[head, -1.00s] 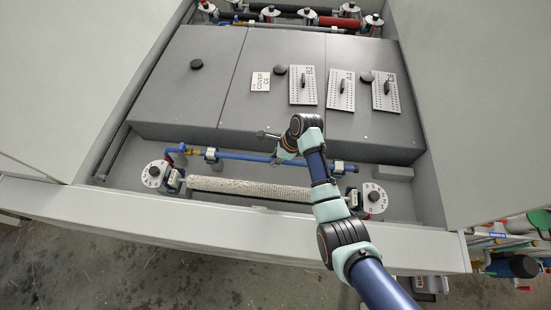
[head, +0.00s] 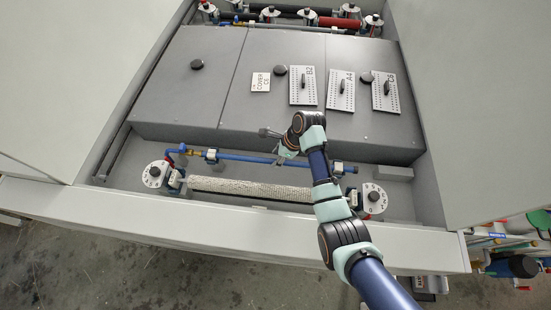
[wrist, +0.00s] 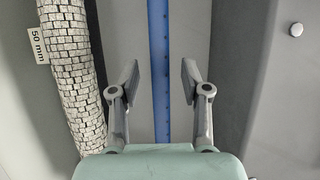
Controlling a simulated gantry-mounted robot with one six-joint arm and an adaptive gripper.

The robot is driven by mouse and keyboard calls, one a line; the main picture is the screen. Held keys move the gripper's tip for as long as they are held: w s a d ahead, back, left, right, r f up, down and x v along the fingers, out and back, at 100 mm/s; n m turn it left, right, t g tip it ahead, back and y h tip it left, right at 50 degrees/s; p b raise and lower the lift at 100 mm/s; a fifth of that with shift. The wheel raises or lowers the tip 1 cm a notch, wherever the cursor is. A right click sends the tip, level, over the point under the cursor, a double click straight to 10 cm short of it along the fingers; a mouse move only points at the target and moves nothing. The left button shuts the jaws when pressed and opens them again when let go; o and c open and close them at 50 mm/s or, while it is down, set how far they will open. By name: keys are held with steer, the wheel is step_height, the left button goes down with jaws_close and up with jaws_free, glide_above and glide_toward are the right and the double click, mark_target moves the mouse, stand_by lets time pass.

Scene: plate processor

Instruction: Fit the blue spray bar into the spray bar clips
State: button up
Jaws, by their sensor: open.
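The blue spray bar (head: 240,157) runs left to right along the front trough in the head view, between two clips. The left clip (head: 211,156) holds a fitting near its left end, and the right clip (head: 337,168) is at its right end; I cannot tell how deep the bar sits in them. In the wrist view the blue spray bar (wrist: 158,70) runs vertically between the spread fingers of my gripper (wrist: 160,82), with small holes along it. My gripper is open and not touching the bar there. In the head view my arm hides part of the bar.
A pale textured roller (head: 250,188) lies in front of the bar; the wrist view shows it at left with a 50 mm tag (wrist: 38,45). Grey covers (head: 190,85) lie behind, and a front rail (head: 220,222) edges the trough.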

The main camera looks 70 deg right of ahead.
steer(key=p+v, duration=0.1)
steer(key=v, duration=0.9)
steer(key=shift+r, duration=0.35)
steer(key=shift+s, duration=0.1)
steer(key=w+a+r+n+t+h, duration=0.1)
steer(key=w+a+r+n, duration=0.2)
steer(key=w+a+n, duration=0.35)
steer(key=w+a+r+n+t+h, duration=0.1)
steer(key=w+a+r+n+t, duration=0.2)
steer(key=a+n, duration=0.6)
steer(key=w+a+r+n+h, duration=0.1)
steer(key=w+a+r+n, duration=0.35)
steer(key=a, duration=0.65)
steer(key=s+a+r+n+t+y, duration=0.1)
steer(key=a+r+n+t, duration=0.1)
steer(key=a+r+n, duration=0.2)
steer(key=s+a+r+n+t, duration=0.1)
steer(key=a+r+n, duration=0.3)
steer(key=a+n, duration=0.5)
steer(key=a+t, duration=0.1)
steer(key=a, duration=0.1)
steer(key=shift+a+y, duration=0.35)
steer(key=shift+y, duration=0.05)
step_height(320, 180, up, 13)
steer(key=p, duration=1.3)
steer(key=shift+p, duration=0.3)
